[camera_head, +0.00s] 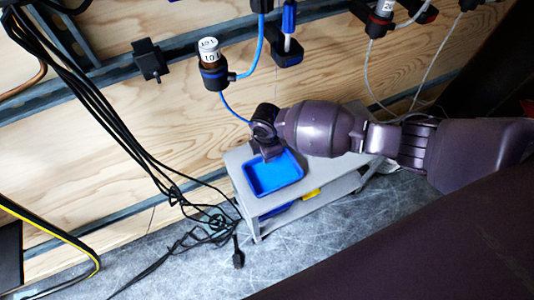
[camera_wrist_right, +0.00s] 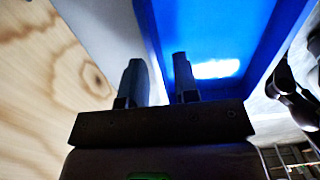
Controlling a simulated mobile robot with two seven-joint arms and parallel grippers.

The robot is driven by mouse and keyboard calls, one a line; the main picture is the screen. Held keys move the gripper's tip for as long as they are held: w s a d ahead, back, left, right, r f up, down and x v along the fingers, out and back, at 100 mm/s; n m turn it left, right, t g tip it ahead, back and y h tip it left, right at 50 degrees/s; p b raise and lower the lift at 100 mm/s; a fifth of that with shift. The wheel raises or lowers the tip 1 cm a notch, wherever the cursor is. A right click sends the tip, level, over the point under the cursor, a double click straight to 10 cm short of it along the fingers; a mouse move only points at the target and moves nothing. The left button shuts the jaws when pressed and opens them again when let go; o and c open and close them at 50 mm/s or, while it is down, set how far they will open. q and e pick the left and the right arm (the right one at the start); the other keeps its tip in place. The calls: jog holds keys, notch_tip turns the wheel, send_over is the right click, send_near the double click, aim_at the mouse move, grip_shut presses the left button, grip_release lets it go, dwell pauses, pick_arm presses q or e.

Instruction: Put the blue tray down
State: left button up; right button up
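The blue tray (camera_head: 272,174) is a shallow rectangular tray over the front left part of the top of a small grey cart (camera_head: 240,158). It looks level; whether it rests on the top or is just above it I cannot tell. My right gripper (camera_head: 266,152) is at its back left rim, with the arm coming in from the right. In the right wrist view the gripper (camera_wrist_right: 159,78) has its fingers close together on both sides of the wall of the tray (camera_wrist_right: 225,30), seemingly pinching it. My left gripper is not in view.
A yellow item (camera_head: 311,194) lies on the cart's lower shelf. Black cables (camera_head: 205,222) hang and tangle on the floor left of the cart. Behind it is a plywood wall (camera_head: 120,120) with a filter canister (camera_head: 211,65) and blue tubing.

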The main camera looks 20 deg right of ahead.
notch_tip(320, 180, up, 7)
jog(key=shift+w+f+p, duration=0.1)
jog(key=shift+f+p, duration=0.1)
jog(key=shift+p, duration=0.85)
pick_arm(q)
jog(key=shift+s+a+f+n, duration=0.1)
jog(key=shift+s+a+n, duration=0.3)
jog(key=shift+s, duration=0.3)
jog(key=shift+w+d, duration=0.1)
pick_arm(e)
jog(key=shift+f, duration=0.1)
